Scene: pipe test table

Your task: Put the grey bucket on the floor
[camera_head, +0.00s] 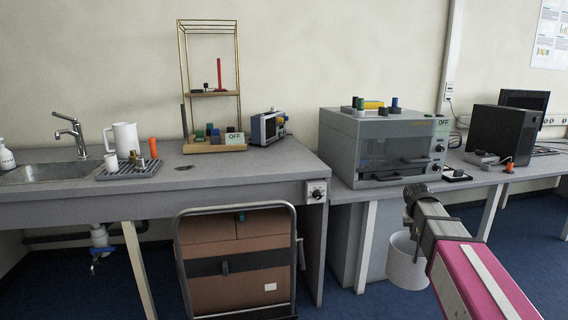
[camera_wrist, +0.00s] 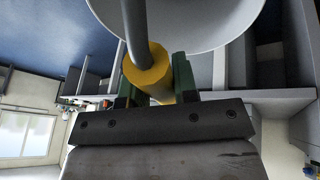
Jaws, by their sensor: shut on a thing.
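The light grey bucket (camera_head: 405,264) hangs below my gripper (camera_head: 411,196) in the head view, in front of the right-hand workbench. Its rim and pale inside fill the top of the wrist view (camera_wrist: 205,22). A yellow grip (camera_wrist: 147,66) sits on the bucket's grey handle. My gripper (camera_wrist: 155,84) is shut on this yellow grip, with one green finger on each side. In the head view the handle is mostly hidden by my gripper. The blue floor (camera_head: 355,306) lies below; I cannot tell the exact gap under the bucket.
A hand truck with brown boxes (camera_head: 236,262) stands left of the bucket. The workbench (camera_head: 455,186) carries a grey oven-like machine (camera_head: 385,147) and a black computer case (camera_head: 502,133). Bench legs stand close behind the bucket. Blue floor shows around it.

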